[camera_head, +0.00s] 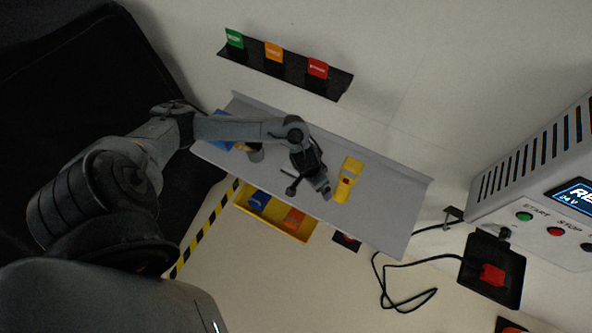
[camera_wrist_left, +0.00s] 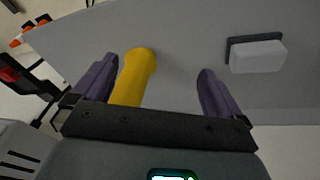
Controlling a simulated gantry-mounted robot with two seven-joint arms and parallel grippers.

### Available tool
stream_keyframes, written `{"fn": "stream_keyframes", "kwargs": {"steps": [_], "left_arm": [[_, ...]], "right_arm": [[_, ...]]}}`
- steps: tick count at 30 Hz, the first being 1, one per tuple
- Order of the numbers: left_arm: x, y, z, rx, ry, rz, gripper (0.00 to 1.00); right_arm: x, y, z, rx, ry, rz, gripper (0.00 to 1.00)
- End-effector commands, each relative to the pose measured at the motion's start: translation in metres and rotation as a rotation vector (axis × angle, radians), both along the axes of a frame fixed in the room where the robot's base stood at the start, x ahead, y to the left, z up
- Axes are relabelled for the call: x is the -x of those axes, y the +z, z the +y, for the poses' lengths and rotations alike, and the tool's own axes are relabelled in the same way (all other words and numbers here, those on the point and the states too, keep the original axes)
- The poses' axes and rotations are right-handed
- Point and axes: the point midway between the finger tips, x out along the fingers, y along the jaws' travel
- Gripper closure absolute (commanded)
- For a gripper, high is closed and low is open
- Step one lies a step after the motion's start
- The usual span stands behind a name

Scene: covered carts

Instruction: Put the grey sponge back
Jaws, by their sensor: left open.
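A light grey block on a dark backing (camera_wrist_left: 257,55), which looks like the grey sponge, lies on the grey surface at the upper right of the left wrist view. I cannot pick it out surely in the head view, where my arm covers part of the shelf. My left gripper (camera_head: 308,191) is low over the grey shelf (camera_head: 385,210). In the left wrist view its fingers (camera_wrist_left: 158,76) are apart. A yellow rounded object (camera_wrist_left: 136,76) shows between them, not visibly gripped. The grey block is outside the fingers, to the right. My right gripper is not in view.
A yellow bin (camera_head: 273,229) holds blue and orange items. A black rack (camera_head: 283,72) carries coloured tags. A control box (camera_head: 550,190) and loose cable (camera_head: 408,262) are at right.

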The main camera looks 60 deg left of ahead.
Motion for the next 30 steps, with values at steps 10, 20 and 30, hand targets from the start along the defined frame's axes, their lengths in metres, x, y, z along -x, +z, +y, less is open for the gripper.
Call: {"fn": "stream_keyframes", "kwargs": {"steps": [10,20,30], "left_arm": [[0.028,0.072,-0.161,-0.071,-0.289,-0.367,0.0],[0.11,0.114,-0.115,-0.163,-0.256,-0.178,0.0],[0.136,0.119,-0.102,-0.158,-0.264,-0.106,0.0]], "right_arm": [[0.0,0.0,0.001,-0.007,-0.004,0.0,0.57],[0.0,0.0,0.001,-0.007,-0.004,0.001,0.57],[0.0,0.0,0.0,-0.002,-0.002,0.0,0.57]]}}
